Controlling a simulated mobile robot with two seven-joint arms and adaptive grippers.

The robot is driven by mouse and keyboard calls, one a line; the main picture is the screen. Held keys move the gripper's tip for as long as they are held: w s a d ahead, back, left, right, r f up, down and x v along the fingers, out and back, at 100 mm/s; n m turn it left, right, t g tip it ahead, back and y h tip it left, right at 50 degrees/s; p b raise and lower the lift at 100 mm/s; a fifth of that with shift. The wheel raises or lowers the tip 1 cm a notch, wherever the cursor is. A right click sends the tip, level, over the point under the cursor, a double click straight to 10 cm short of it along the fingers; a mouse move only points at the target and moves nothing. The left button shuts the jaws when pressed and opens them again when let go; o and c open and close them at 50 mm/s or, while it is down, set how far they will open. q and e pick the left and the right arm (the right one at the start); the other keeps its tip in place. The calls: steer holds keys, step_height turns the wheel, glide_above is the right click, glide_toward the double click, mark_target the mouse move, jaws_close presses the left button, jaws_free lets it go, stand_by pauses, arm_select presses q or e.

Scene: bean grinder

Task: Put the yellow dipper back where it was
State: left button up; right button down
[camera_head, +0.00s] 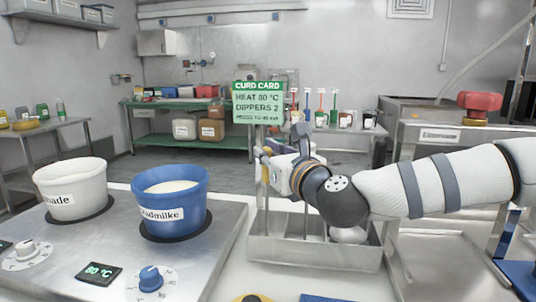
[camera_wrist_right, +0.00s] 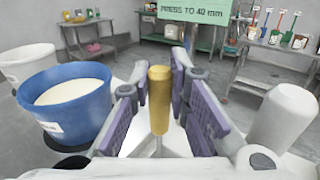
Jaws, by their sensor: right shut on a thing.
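The yellow dipper shows as an upright yellow handle (camera_wrist_right: 159,98) between the fingers in the right wrist view. In the head view a bit of its yellow handle (camera_head: 265,172) shows at the gripper's left side. My right gripper (camera_head: 270,155) is shut on this handle, above the left part of a metal divided bin (camera_head: 318,255). It also shows in the wrist view (camera_wrist_right: 160,110). The dipper's lower end is hidden; I cannot tell whether it touches the bin. My left gripper is not in view.
A blue bucket (camera_head: 172,215) of white liquid and a white bucket (camera_head: 70,192) stand on a hotplate (camera_head: 205,255) left of the bin. A white rounded thing (camera_head: 348,235) is in the bin's right part. A green card (camera_head: 258,102) stands behind.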

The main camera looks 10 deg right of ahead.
steer(key=shift+f, duration=0.3)
steer(key=c, duration=1.6)
jaws_free()
steer(key=shift+o, duration=0.3)
steer(key=shift+r, duration=0.1)
steer(key=shift+r, duration=0.2)
steer(key=v, duration=1.2)
